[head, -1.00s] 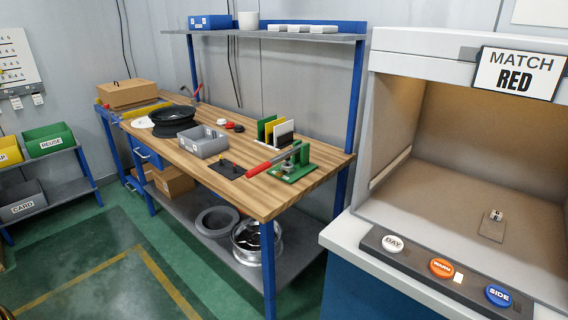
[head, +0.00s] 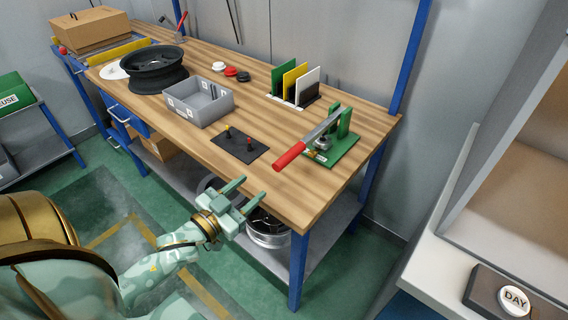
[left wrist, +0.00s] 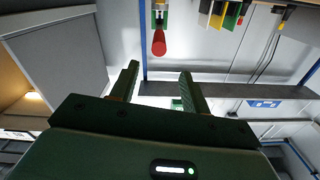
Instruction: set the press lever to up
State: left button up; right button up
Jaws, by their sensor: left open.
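The green press (head: 334,150) stands near the table's right end. Its grey lever (head: 322,130) ends in a red handle (head: 289,157), which points toward the table's front edge and lies low in the picture; its exact angle is hard to tell. My left gripper (head: 252,190) is open and empty, off the table's front edge, to the left of and below the handle in the head view. In the left wrist view the red handle (left wrist: 159,42) appears beyond the gap between my open fingers (left wrist: 160,68), apart from them. My right gripper is not in view.
A black plate with small pegs (head: 239,144) and a grey bin (head: 199,101) sit left of the press. Upright coloured panels (head: 296,82) stand behind it. A black wheel rim (head: 154,70) is farther left. A booth (head: 470,250) stands at the right.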

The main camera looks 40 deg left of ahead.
aim_at(285, 160)
pick_arm(q)
jog(key=w+b, duration=0.1)
jog(key=w, duration=0.3)
jog(key=w+b, duration=0.1)
jog(key=w, duration=0.4)
jog(key=w+d, duration=0.1)
jog(key=w, duration=0.3)
jog(key=shift+w+d+f+b, duration=0.1)
jog(key=shift+w+b, duration=0.05)
jog(key=shift+b, duration=0.25)
jog(key=shift+w, duration=0.2)
jog(key=shift+c, duration=0.7)
grip_shut()
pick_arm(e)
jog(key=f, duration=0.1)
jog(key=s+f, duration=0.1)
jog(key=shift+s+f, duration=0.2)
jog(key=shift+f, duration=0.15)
